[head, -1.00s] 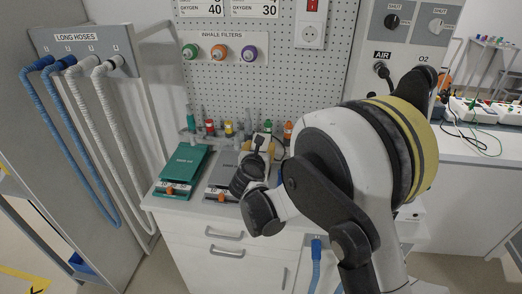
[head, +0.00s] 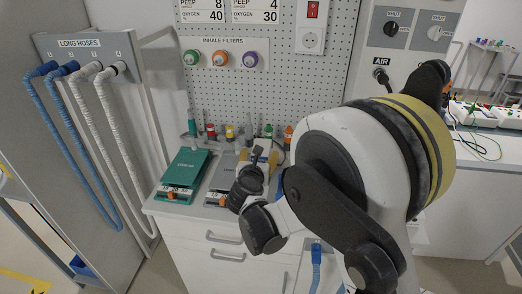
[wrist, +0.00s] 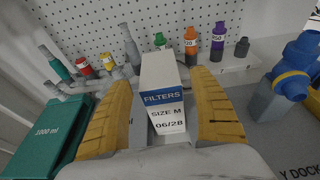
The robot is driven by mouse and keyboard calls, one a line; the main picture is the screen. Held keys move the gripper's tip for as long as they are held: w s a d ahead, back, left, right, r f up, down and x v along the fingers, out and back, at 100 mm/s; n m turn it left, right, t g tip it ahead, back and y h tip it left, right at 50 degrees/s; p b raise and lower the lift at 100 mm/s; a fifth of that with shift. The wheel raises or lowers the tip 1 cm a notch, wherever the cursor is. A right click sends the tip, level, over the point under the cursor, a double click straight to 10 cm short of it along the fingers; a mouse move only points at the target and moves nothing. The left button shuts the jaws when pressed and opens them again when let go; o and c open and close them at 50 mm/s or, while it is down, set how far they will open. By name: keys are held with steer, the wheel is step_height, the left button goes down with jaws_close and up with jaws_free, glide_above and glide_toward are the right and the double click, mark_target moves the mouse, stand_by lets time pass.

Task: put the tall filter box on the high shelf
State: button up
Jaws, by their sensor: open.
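The tall filter box (wrist: 162,82) is white with a blue band reading FILTERS and, below it, "SIZE M 06/28". It stands between the two yellow fingers of my gripper (wrist: 163,92) in the wrist view. The fingers are open, one on each side of the box; whether either touches it I cannot tell. In the head view my gripper (head: 261,157) is over the right part of the counter, and my arm hides much of that area. I cannot make out which surface is the high shelf.
A green 1000 ml device (head: 185,172) and a grey one (head: 221,178) lie left of my gripper. Several coloured vials (wrist: 190,42) stand behind at the pegboard (head: 270,90). A blue fitting (wrist: 296,68) stands at right in the wrist view. Long hoses (head: 88,130) hang at left.

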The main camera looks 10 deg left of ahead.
steer(key=p+v, duration=0.1)
steer(key=v, duration=0.7)
